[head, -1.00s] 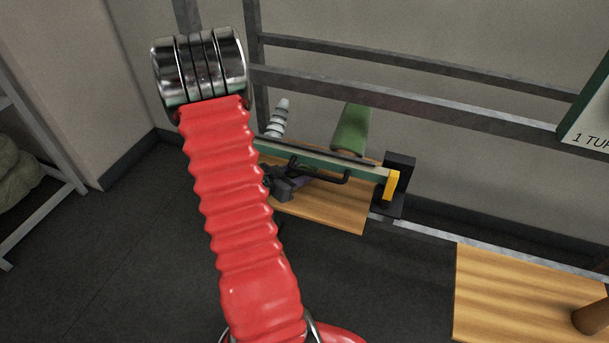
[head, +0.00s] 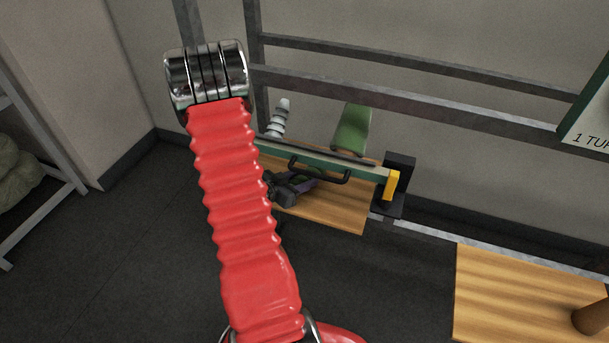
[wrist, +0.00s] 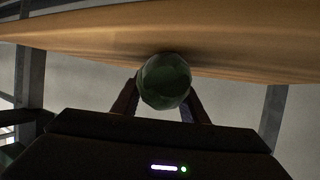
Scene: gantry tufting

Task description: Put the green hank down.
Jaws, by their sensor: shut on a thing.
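In the wrist view the green hank (wrist: 165,82) is a dark green rounded shape seen end-on. My gripper (wrist: 163,98) is shut on it, with one finger on each side. The pale wooden board (wrist: 90,30) lies right beside the hank in that view; I cannot tell whether they touch. In the head view my gripper (head: 296,188) is a small dark shape over the wooden board (head: 335,212), below the green bar with the black handle. A little of the hank (head: 308,172) shows there, mostly hidden.
A green bar (head: 350,170) with a black handle and yellow end crosses above the board. Behind it stand a green cone (head: 352,130) and a grey-white striped cone (head: 279,118). Metal rails (head: 420,108) run behind. Another wooden board (head: 510,295) is at lower right.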

